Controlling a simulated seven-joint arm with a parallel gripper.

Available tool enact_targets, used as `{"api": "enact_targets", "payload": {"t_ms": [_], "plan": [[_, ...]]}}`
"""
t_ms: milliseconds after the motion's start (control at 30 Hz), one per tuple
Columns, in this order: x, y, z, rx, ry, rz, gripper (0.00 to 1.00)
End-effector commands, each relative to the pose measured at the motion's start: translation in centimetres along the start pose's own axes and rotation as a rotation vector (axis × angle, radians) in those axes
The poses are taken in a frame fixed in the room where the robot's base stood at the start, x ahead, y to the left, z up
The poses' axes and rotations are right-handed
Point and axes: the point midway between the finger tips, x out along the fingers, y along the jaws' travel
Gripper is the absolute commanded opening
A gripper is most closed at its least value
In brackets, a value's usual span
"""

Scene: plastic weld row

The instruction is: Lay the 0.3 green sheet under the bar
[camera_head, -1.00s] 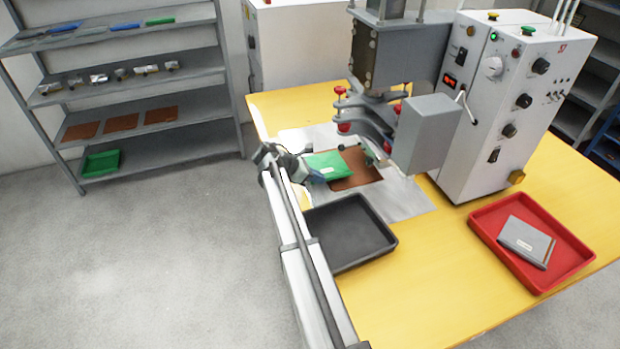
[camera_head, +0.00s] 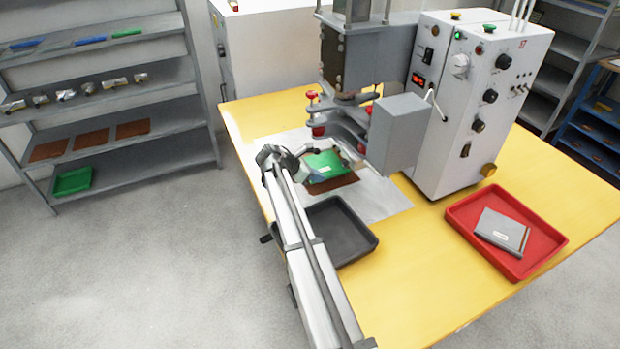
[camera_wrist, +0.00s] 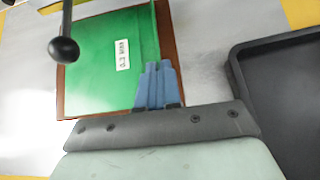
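The green sheet (camera_head: 325,165), with a white label, is over the brown pad (camera_head: 338,183) on the machine's grey plate, in front of the machine head. In the wrist view the green sheet (camera_wrist: 105,75) covers most of the brown pad (camera_wrist: 168,45), leaving brown strips at its edges; the label reads 0.3. My gripper (camera_wrist: 157,72) has its blue fingers close together at the sheet's near corner, shut on it. In the head view my gripper (camera_head: 303,172) is at the sheet's left side. The bar cannot be made out clearly; the machine head (camera_head: 350,115) overhangs the sheet's far side.
A black tray (camera_head: 368,245) stands in front of the plate, close to my arm. A red tray (camera_head: 460,222) with a grey booklet (camera_head: 502,230) is at right. A dark ball-ended lever (camera_wrist: 64,48) hangs over the sheet. Shelves (camera_head: 150,165) stand at left.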

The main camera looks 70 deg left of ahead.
Motion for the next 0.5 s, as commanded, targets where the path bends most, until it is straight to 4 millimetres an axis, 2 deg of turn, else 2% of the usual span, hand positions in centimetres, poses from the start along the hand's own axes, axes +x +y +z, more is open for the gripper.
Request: {"api": "enact_targets", "payload": {"t_ms": [167,500], "plan": [[1.2,0.0,0.9,0.000,0.000,-0.002,0.00],[2.3,0.0,-0.6,-0.001,0.000,0.000,0.00]]}}
